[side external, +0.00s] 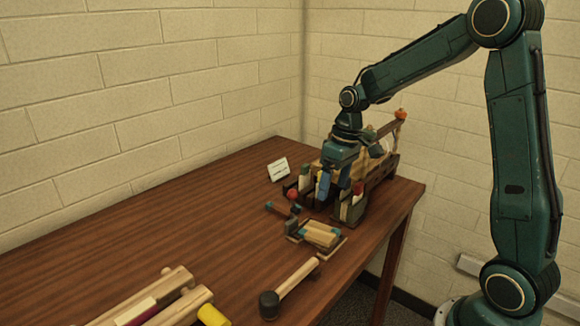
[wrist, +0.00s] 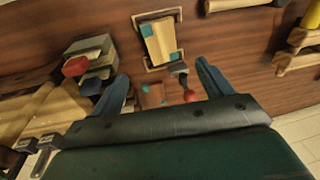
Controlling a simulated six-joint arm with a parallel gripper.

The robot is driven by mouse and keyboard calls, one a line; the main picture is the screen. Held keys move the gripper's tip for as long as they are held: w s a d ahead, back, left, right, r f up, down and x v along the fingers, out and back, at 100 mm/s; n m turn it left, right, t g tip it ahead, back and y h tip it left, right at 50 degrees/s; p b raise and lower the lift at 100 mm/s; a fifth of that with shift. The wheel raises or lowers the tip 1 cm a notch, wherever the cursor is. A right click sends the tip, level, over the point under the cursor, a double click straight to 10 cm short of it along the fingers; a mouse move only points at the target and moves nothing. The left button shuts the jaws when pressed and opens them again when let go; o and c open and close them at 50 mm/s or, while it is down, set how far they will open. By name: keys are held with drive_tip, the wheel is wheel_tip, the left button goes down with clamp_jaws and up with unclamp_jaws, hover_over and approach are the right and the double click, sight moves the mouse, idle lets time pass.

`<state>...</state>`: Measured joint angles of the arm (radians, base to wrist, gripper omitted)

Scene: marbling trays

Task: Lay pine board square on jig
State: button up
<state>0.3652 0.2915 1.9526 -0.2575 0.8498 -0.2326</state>
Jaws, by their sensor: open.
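The pine board (side external: 321,236), pale tan with teal marks near its ends, lies at the jig (side external: 338,248) near the table's right edge. My gripper (side external: 340,188) points down in front of the tool rack, above and behind the board. In the wrist view its blue fingers are spread wide with nothing gripped between them (wrist: 162,86). The board is beyond the fingertips, apart from them.
A wooden tool rack (side external: 384,170) stands close behind my gripper. A small hammer (side external: 281,210) lies left of the jig. A dark-headed mallet (side external: 290,286) lies in front. Wooden rails (side external: 145,300) lie at front left. A white card (side external: 278,169) stands behind. The table's left-middle is clear.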

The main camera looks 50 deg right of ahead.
drive_tip(key=shift+r, duration=0.3)
drive_tip(key=shift+s, duration=0.1)
idle(0.3)
drive_tip(key=s+a+r+t+h, duration=0.1)
drive_tip(key=s+a+r+t, duration=0.1)
drive_tip(key=s+a+r, duration=0.6)
drive_tip(key=s+a+r+t, duration=0.1)
drive_tip(key=s+r+t, duration=0.1)
drive_tip(key=s, duration=1.1)
drive_tip(key=shift+a+r+m+t+h, duration=0.2)
drive_tip(key=shift+a+m+t+h, duration=0.1)
drive_tip(key=shift+a+m+h, duration=0.1)
drive_tip(key=shift+o, duration=0.5)
drive_tip(key=shift+s, duration=0.1)
